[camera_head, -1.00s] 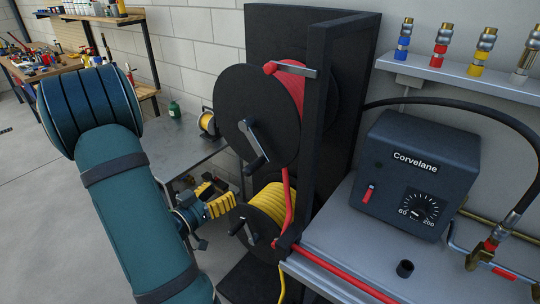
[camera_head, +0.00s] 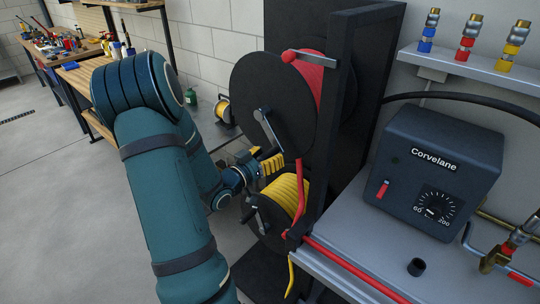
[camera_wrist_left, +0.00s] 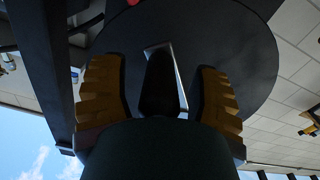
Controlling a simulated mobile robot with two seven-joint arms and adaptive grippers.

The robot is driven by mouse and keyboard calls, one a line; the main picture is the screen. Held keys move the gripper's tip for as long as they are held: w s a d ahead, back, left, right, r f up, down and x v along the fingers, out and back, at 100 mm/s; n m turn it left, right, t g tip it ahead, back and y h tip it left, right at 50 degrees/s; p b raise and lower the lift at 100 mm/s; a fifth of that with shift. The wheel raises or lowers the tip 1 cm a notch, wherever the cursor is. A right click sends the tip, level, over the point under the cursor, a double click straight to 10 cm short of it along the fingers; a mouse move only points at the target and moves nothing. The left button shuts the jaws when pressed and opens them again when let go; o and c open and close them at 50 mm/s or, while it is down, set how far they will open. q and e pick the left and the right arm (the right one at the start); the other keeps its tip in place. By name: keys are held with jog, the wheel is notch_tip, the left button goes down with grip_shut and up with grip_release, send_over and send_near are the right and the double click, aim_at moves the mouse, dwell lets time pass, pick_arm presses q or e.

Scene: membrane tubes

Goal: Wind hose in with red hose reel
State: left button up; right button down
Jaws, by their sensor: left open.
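The red hose reel has a large black disc (camera_head: 268,92) in a black upright frame, with red hose (camera_head: 312,78) wound behind it. The red hose runs down from the reel and along the bench edge. A metal crank (camera_head: 270,128) sits on the disc; its black handle (camera_wrist_left: 158,88) points toward the left wrist camera. My left gripper (camera_head: 270,160) is at the handle, below the disc's middle. In the left wrist view its yellow ribbed fingers (camera_wrist_left: 158,70) stand on either side of the handle with gaps, open. My right gripper is not in view.
A yellow hose reel (camera_head: 284,198) sits just below the red one, close to my left gripper. A bench (camera_head: 345,240) with the grey Corvelane box (camera_head: 432,160) stands right. A shelf (camera_head: 470,68) holds coloured couplings. Open floor (camera_head: 60,190) lies left.

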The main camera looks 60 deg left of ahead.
pick_arm(q)
jog(key=shift+w+a, duration=0.1)
jog(key=shift+w, duration=0.25)
jog(key=shift+o, duration=0.2)
grip_shut()
